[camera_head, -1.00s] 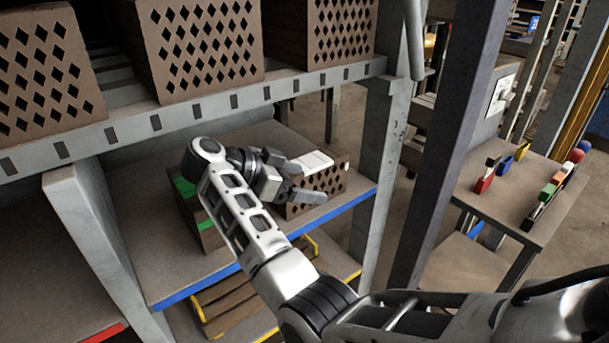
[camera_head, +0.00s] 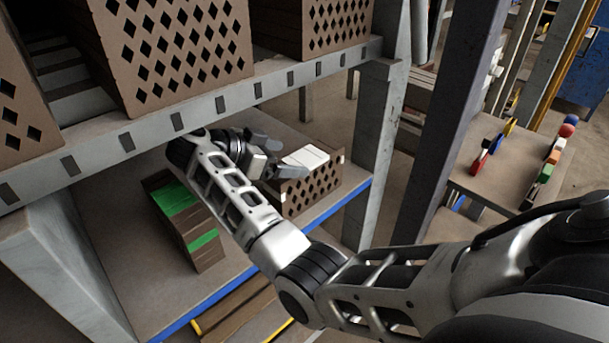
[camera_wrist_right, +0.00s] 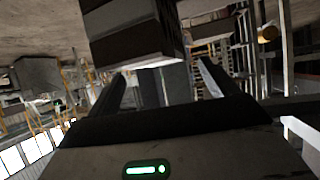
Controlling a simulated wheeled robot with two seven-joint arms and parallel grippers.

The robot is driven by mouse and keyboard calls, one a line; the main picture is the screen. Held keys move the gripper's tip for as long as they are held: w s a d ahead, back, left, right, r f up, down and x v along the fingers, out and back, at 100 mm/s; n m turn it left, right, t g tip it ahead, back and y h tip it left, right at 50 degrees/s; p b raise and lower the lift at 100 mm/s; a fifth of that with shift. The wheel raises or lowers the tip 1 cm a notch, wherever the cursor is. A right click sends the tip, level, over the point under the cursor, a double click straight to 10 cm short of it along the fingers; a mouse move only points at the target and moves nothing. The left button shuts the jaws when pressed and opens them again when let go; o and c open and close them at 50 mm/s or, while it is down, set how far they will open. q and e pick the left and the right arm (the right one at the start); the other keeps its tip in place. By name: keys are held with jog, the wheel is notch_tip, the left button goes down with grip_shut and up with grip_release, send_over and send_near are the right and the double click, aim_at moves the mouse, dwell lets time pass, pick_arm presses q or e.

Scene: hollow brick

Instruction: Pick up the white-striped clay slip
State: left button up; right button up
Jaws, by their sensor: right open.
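The white-striped clay piece (camera_head: 312,187) is a brown hollow brick with diamond holes and a white patch on its top. It sits on the blue-edged lower shelf. My right gripper (camera_head: 277,157) is open at its upper left end, one finger beyond the white patch and one near its front left corner. I cannot tell whether they touch. In the right wrist view, a dark block with a pale lower edge (camera_wrist_right: 130,32) shows beyond the two open fingers (camera_wrist_right: 160,85), with nothing held between them. My left gripper is out of view.
Green-striped bricks (camera_head: 205,250) lie left of my right forearm on the same shelf (camera_head: 120,262). The upper shelf edge (camera_head: 205,108), carrying large hollow bricks (camera_head: 165,50), hangs close above. Posts (camera_head: 380,140) stand to the right. A side table (camera_head: 500,190) holds small coloured items.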

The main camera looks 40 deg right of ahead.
aim_at(305, 158)
jog(key=x, duration=0.4)
jog(key=shift+r+p, duration=0.15)
jog(key=shift+p, duration=0.15)
jog(key=c, duration=1.2)
jog(key=shift+r, duration=0.1)
jog(key=shift+c, duration=0.4)
